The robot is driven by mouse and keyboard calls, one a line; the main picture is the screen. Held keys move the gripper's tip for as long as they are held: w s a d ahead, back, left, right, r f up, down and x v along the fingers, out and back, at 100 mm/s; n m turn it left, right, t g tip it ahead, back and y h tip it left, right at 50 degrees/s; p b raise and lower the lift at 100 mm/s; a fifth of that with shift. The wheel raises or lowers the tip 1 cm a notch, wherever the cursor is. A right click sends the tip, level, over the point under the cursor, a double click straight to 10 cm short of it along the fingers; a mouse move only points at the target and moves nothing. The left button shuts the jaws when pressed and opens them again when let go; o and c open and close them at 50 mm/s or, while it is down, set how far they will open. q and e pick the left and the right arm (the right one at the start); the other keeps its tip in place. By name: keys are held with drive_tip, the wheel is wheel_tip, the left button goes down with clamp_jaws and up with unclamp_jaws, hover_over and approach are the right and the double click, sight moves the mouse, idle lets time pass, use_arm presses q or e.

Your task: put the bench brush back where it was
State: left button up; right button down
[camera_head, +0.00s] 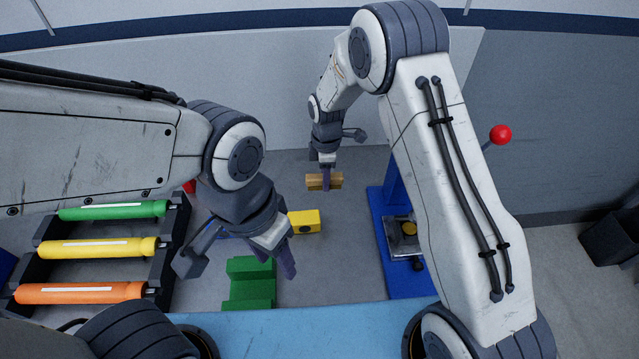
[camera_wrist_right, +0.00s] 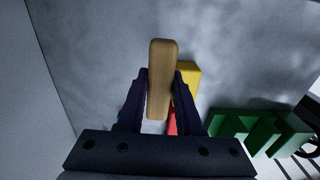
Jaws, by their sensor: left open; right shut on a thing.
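A tan wooden bar, which I take to be the bench brush (camera_head: 313,181), is held in my right gripper (camera_head: 326,179) above the grey surface towards the back. In the right wrist view the bar (camera_wrist_right: 162,78) sits between the two dark fingers, pointing away from the wrist. No bristles can be made out. My left gripper (camera_head: 277,258) is open and empty, pointing down near a green stepped block (camera_head: 250,286), with the arm partly covering the area behind it.
A yellow block (camera_head: 304,222) lies behind the green one. A rack at left holds green, yellow and orange tubes (camera_head: 80,291). A blue stand (camera_head: 393,190) with a metal plate is at right, partly behind my right arm. A red ball-topped lever (camera_head: 500,134) stands further right. A pale wall closes the back.

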drive_tip(key=b, duration=0.5)
hover_over(304, 189)
wheel_tip(304, 189, down, 6)
drive_tip(key=shift+f, duration=0.2)
wheel_tip(304, 189, down, 2)
drive_tip(key=shift+f+b, duration=0.15)
drive_tip(key=shift+b, duration=0.65)
drive_tip(key=shift+f, duration=0.45)
drive_tip(key=shift+f+b, duration=0.45)
drive_tip(key=shift+b, duration=0.05)
drive_tip(key=c, duration=0.6)
unclamp_jaws()
drive_tip(key=shift+r, duration=0.1)
